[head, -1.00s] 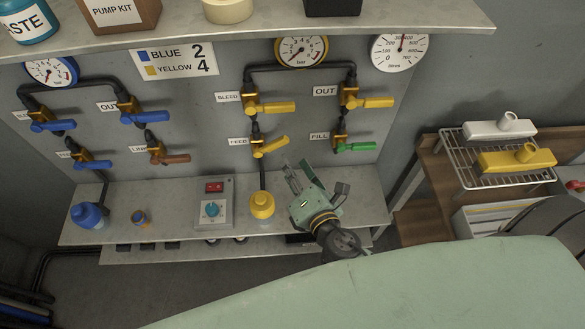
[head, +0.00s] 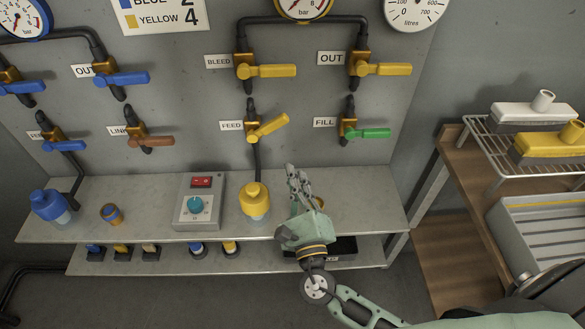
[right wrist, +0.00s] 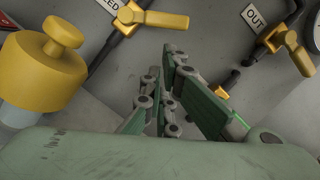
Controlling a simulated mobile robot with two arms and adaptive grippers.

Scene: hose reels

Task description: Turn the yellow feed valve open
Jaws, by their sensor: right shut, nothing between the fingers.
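The yellow feed valve (head: 268,128) is on the wall panel beside its FEED label (head: 231,125). Its lever slants up to the right, and a black hose runs down from it. My right gripper (head: 292,170) is shut and empty, pointing up, below and a little right of the feed valve and apart from it. Its fingers (right wrist: 165,65) lie close together in the right wrist view. My left gripper is not in view.
A yellow-capped bottle (head: 254,200) stands on the shelf just left of my right gripper. The green fill lever (head: 368,133) is to the right, and the yellow bleed lever (head: 272,71) is above. A grey control box (head: 198,214) stands further left.

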